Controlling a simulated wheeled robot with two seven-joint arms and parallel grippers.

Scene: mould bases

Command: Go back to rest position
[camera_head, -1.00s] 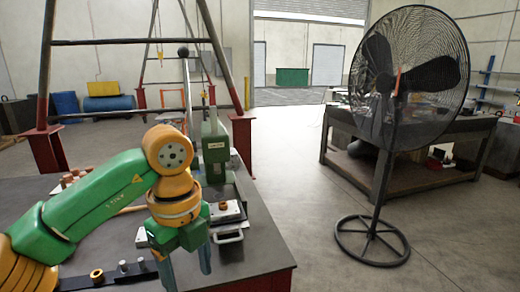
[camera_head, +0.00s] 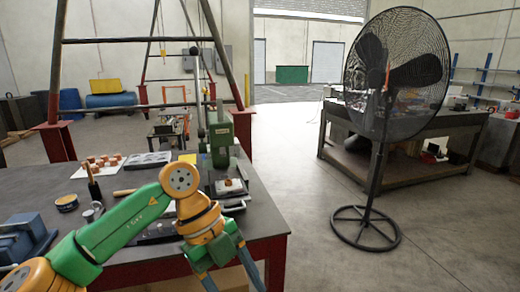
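My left arm, green and orange, comes in from the lower left over the dark worktable (camera_head: 130,180). Its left gripper (camera_head: 238,284) hangs in front of the table's front right edge, pointing down. Its two blue-grey fingers are spread apart with nothing visible between them; the tips are near or past the bottom of the picture. A green press-like machine (camera_head: 219,140) with a long lever stands on the table behind the arm. A small mould base (camera_head: 230,185) sits at its foot. My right gripper is not in view.
On the table are several small reddish blocks (camera_head: 103,160), a round tin (camera_head: 66,202), and a blue vice-like tool (camera_head: 22,236). A large pedestal fan (camera_head: 395,75) stands on the floor to the right. A second workbench (camera_head: 400,135) is behind it. The floor between is clear.

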